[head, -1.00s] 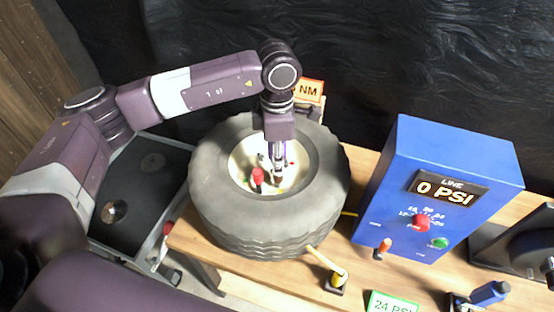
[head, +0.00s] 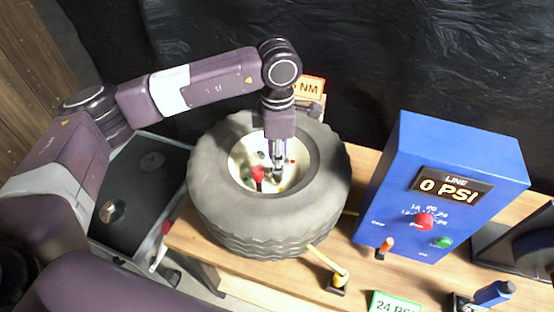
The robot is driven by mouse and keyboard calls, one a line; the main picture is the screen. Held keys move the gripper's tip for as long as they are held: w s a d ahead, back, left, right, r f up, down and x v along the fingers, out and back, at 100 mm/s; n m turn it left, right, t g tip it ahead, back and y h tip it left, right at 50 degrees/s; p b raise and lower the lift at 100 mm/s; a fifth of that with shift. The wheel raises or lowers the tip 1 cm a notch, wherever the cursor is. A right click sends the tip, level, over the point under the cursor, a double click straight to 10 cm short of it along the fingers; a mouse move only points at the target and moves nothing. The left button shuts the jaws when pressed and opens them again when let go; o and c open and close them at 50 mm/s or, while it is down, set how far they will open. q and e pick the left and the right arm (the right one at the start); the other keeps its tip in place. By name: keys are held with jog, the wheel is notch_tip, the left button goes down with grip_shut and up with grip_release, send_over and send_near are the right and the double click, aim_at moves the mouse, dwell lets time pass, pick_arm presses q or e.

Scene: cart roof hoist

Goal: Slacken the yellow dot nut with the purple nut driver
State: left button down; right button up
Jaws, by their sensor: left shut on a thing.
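A dark tyre (head: 215,205) lies flat on the bench with its pale hub (head: 246,160) facing up. Small coloured dots mark the hub; a small yellow dot (head: 282,188) shows near its front edge, and the nut beside it is too small to make out. My left gripper (head: 278,168) points straight down into the hub, shut on a slim tool, which I take to be the purple nut driver. Fingers and arm hide most of the tool, so I cannot tell whether its tip sits on a nut. My right gripper is not in view.
A red-topped object (head: 257,174) stands in the hub, close left of my gripper. A blue box (head: 440,180) reading 0 PSI stands right of the tyre. A yellow-handled tool (head: 336,278) is in front, an orange NM sign (head: 309,88) behind. A grey tray (head: 130,220) is left.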

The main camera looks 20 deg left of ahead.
pick_arm(q)
jog(key=shift+f, duration=0.1)
dwell(0.3)
jog(key=shift+f+b, duration=1)
jog(key=shift+f, duration=0.05)
jog(key=shift+r, duration=0.1)
jog(key=shift+r+p, duration=1.45)
jog(key=shift+r, duration=1.85)
